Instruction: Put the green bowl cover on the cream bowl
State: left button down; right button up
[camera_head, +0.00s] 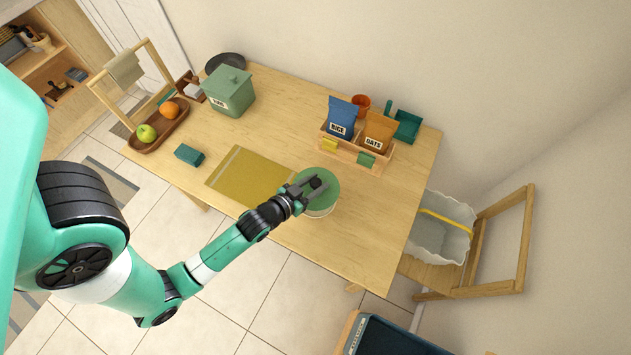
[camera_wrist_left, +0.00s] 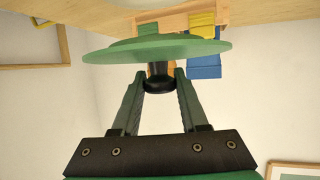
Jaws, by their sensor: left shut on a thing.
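The green bowl cover (camera_head: 324,183) is a round disc with a dark knob. My left gripper (camera_head: 313,186) is shut on the knob, and the cover hangs from it over the table's front part. The left wrist view shows the cover (camera_wrist_left: 160,50) nearly edge-on, with the knob between the fingertips (camera_wrist_left: 159,83). The cream bowl (camera_head: 322,212) shows only as a pale strip below the cover's front edge; the rest is hidden. I cannot tell whether cover and bowl touch. My right gripper is not in view.
A mustard mat (camera_head: 246,178) lies left of the bowl. A wooden rack (camera_head: 345,150) with rice and oats bags stands behind it. A teal box (camera_head: 189,155), fruit tray (camera_head: 160,128) and green canister (camera_head: 231,92) are farther left. The table right of the bowl is clear.

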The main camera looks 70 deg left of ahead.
pick_arm(q)
notch_tip(320, 180, down, 6)
jog(key=b, duration=0.4)
jog(key=shift+f+b, duration=0.75)
jog(key=shift+b, duration=0.1)
dwell(1.1)
jog(key=shift+c, duration=0.2)
grip_release()
jog(key=b+v, duration=0.2)
jog(key=v, duration=0.9)
jog(key=shift+s+r, duration=0.2)
jog(key=shift+s, duration=0.05)
